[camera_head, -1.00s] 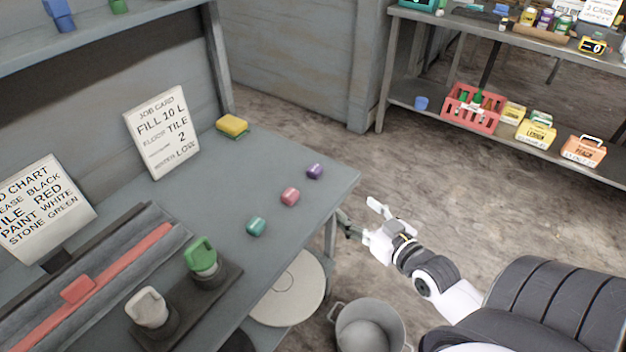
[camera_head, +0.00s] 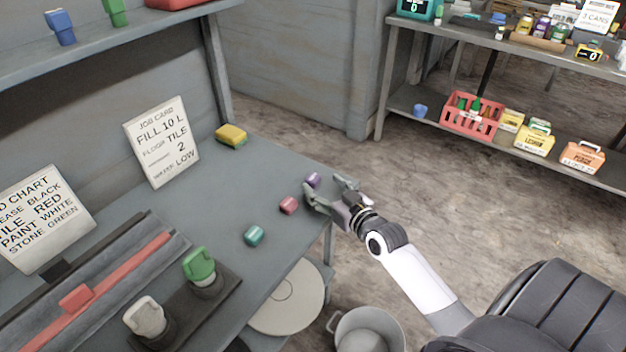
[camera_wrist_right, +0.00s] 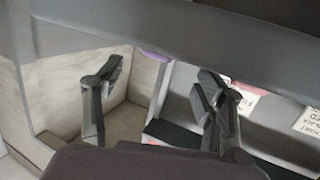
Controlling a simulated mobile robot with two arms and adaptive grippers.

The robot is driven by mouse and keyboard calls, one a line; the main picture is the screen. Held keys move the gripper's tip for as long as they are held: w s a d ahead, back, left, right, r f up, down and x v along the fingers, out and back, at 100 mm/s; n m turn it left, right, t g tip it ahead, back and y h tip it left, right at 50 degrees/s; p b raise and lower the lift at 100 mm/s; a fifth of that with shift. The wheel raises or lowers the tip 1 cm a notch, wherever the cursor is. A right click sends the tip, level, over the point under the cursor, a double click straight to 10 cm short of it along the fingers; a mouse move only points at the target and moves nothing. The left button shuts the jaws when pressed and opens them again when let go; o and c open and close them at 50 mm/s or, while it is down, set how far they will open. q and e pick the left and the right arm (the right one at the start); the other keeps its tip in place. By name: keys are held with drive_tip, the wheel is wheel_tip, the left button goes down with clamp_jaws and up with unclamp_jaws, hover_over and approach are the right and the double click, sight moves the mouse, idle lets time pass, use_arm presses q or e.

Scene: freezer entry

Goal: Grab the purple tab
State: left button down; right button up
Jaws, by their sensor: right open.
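The purple tab (camera_head: 313,180) lies on the grey bench top near its right edge, beyond a pink tab (camera_head: 289,205) and a teal tab (camera_head: 254,235). My right gripper (camera_head: 322,190) is open at the bench's right edge, its fingers spread on either side close to the purple tab. In the right wrist view, the open fingers (camera_wrist_right: 155,85) show with a purple piece (camera_wrist_right: 155,55) partly hidden behind a grey bar. I cannot tell whether a finger touches the tab. My left gripper is not in view.
A yellow sponge (camera_head: 231,135) and job card (camera_head: 162,142) stand at the back of the bench. Green (camera_head: 199,264) and white (camera_head: 146,317) handled pieces sit on a dark tray at the front. A metal bucket (camera_head: 368,330) stands on the floor below.

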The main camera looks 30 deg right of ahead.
sight(315, 179)
drive_tip(key=w, duration=0.2)
drive_tip(key=w+f, duration=0.1)
drive_tip(key=w, duration=0.1)
drive_tip(key=shift+w+d, duration=0.1)
drive_tip(key=shift+w, duration=0.2)
drive_tip(key=shift+r, duration=0.1)
drive_tip(key=shift+s, duration=0.1)
drive_tip(key=c, duration=1.2)
